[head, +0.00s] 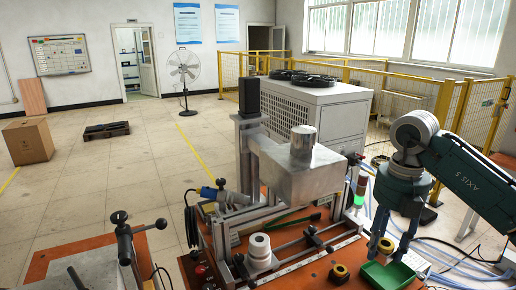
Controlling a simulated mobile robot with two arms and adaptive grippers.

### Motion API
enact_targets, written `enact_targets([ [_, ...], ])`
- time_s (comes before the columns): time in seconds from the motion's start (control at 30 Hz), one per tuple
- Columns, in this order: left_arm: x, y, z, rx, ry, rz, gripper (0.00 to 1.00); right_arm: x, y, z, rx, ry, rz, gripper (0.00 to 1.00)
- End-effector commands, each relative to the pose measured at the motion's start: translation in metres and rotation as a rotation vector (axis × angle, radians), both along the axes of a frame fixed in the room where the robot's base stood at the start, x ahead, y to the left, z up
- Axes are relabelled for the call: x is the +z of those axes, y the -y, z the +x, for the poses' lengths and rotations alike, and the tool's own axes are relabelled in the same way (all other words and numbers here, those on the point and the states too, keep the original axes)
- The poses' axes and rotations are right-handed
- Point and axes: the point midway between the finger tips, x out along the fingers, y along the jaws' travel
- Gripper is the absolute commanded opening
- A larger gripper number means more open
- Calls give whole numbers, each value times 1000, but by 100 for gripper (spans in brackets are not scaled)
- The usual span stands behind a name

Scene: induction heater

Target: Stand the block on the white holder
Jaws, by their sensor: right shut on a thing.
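My right gripper (391,252) comes down from the right and points downward over the green tray (372,282). It is shut on a small brass-yellow block (386,245), mostly covered by the fingers. The block's lower end is near the tray's far edge; I cannot tell whether it touches the tray. The white holder (259,246), a short round stepped piece, stands upright on the fixture to the left of the gripper. Nothing is seen standing on its top. My left gripper is not in view.
The grey metal heater (290,172) with a cylinder (303,139) on top stands behind the holder. A yellow and black round object (340,273) lies on the orange-brown bench (305,272) left of the tray. Rails and clamps crowd the bench between tray and holder.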

Motion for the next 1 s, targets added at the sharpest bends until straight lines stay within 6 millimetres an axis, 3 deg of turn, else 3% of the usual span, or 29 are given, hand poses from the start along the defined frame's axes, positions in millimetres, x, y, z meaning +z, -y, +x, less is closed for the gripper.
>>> enact_targets([
  [0.17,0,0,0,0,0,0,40,-10,-15,-9,376,0,-11,0],
  [0.47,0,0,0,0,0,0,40,-31,-46,-33,1206,-10,-26,0],
  [1.0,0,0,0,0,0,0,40,-65,-97,-90,2706,-31,-20,0],
])
